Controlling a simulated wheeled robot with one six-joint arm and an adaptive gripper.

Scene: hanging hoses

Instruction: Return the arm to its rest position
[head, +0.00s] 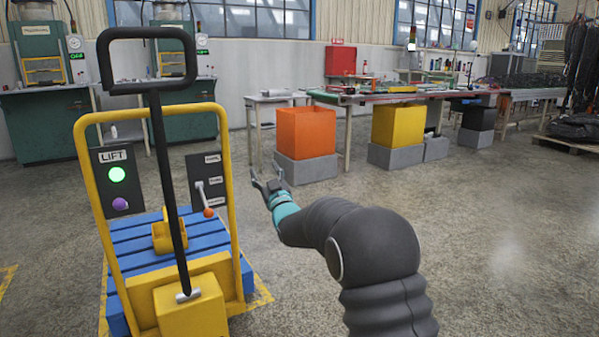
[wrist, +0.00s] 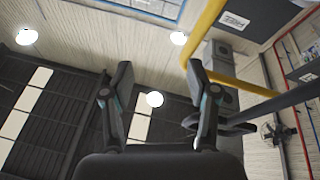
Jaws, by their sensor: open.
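My gripper (head: 268,178) is in the middle of the head view, at the end of my dark arm with a teal band behind the fingers. It is raised in front of the orange bin and to the right of the yellow lift frame. In the wrist view my gripper (wrist: 160,95) points up toward the ceiling. Its two dark fingers stand apart with nothing between them.
The lift cart's yellow frame (head: 83,180) and black handle (head: 160,150) stand close on the left. An orange bin (head: 306,132) and yellow bin (head: 398,124) sit on grey blocks before a long table (head: 385,96). The floor (head: 500,220) at right is clear.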

